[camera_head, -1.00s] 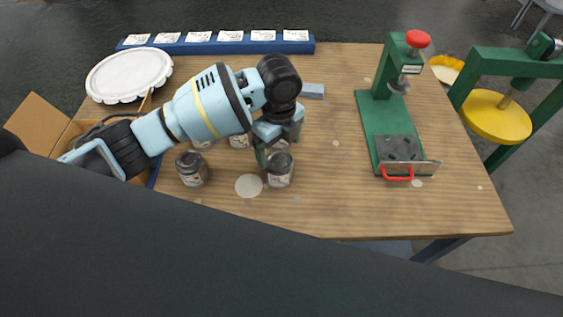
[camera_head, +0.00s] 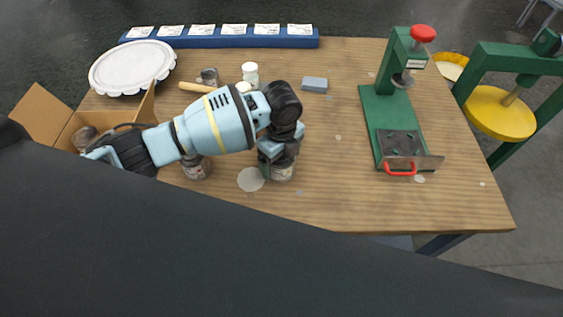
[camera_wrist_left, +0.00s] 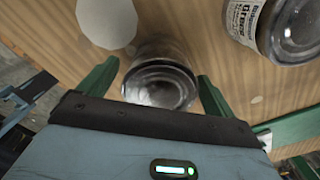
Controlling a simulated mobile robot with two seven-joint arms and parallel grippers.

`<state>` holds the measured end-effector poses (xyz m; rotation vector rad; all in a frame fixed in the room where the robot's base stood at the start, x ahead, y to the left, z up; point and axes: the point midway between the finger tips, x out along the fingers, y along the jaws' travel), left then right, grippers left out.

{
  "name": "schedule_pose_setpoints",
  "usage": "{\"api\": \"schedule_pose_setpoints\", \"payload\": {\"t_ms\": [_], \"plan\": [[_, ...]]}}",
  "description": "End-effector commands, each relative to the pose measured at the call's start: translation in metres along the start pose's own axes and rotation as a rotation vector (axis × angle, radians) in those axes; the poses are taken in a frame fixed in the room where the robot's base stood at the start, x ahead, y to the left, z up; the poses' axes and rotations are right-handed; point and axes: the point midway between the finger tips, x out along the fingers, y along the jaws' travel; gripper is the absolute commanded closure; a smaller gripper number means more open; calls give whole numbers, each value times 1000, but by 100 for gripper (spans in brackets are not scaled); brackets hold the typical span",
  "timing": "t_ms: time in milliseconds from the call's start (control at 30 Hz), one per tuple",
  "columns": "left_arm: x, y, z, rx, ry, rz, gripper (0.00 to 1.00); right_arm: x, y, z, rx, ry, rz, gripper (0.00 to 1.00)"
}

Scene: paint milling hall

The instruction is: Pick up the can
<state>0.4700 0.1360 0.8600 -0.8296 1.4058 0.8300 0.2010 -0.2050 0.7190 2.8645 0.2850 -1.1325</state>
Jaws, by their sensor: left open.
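A dark metal can (camera_head: 282,173) with a pale label stands near the front of the wooden table, partly hidden under my left gripper (camera_head: 272,162). In the left wrist view my left gripper (camera_wrist_left: 157,82) has its green fingers spread wide apart. The can (camera_wrist_left: 160,82) shows between them, its round rim facing the camera. I cannot tell whether a finger touches it. A second can (camera_head: 195,168) stands to the left, partly under my arm. My right gripper is not in view.
A pale disc (camera_head: 250,180) lies beside the can. A cardboard box (camera_head: 45,108) stands at the left. A white plate (camera_head: 132,66), a blue rail (camera_head: 220,42) and a white bottle (camera_head: 250,73) are at the back. A green press (camera_head: 385,110) stands on the right.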

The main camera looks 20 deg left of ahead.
Motion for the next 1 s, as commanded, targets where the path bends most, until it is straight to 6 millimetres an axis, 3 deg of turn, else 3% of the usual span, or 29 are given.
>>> {"api": "schedule_pose_setpoints", "payload": {"t_ms": [167, 600, 1000], "plan": [[0, 0, 0, 1, 0, -1, 10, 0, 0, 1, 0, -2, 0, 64], [-1, -1, 0, 1, 0, -2, 66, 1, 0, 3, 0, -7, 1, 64], [-9, -1, 0, 2, 0, -4, 66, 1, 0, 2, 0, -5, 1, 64]]}}
